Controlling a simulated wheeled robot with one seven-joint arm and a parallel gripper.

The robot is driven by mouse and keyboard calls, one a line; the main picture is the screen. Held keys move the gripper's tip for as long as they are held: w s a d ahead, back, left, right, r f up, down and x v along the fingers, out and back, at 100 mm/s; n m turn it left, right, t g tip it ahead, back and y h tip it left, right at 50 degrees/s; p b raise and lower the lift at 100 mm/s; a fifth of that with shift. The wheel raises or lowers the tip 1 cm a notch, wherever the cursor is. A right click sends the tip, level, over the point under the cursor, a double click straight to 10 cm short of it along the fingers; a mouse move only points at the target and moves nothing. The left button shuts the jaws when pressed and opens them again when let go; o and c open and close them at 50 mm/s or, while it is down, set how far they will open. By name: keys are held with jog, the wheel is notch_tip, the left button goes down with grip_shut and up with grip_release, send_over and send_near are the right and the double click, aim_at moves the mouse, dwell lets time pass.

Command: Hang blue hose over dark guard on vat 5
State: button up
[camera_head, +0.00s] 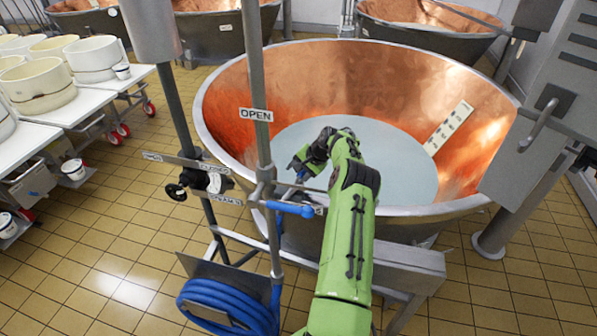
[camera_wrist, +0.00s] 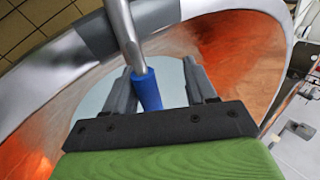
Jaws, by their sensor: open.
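My gripper (camera_head: 297,167) is open over the near rim of the large copper vat (camera_head: 350,75). In the wrist view its two fingers (camera_wrist: 158,88) stand on either side of a blue hose end (camera_wrist: 147,90), which joins a bent metal pipe (camera_wrist: 124,35). I cannot tell whether the fingers touch it. A dark grey guard (camera_wrist: 88,36) wraps the vat rim just beyond the pipe in the wrist view. In the head view, a blue hose coil (camera_head: 215,300) hangs low on a stand. No vat number is readable.
Metal posts with an OPEN sign (camera_head: 256,115) and a valve (camera_head: 177,191) stand left of my arm. A blue-handled fitting (camera_head: 290,208) sits beside them. A grey cabinet (camera_head: 550,130) stands at right. White tubs (camera_head: 38,80) stand on tables at left. Tiled floor lies between.

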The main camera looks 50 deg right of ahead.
jog(key=shift+f, duration=0.15)
dwell(0.4)
jog(key=p+v, duration=0.1)
jog(key=v, duration=1.4)
jog(key=shift+s+r, duration=0.25)
jog(key=shift+r, duration=0.1)
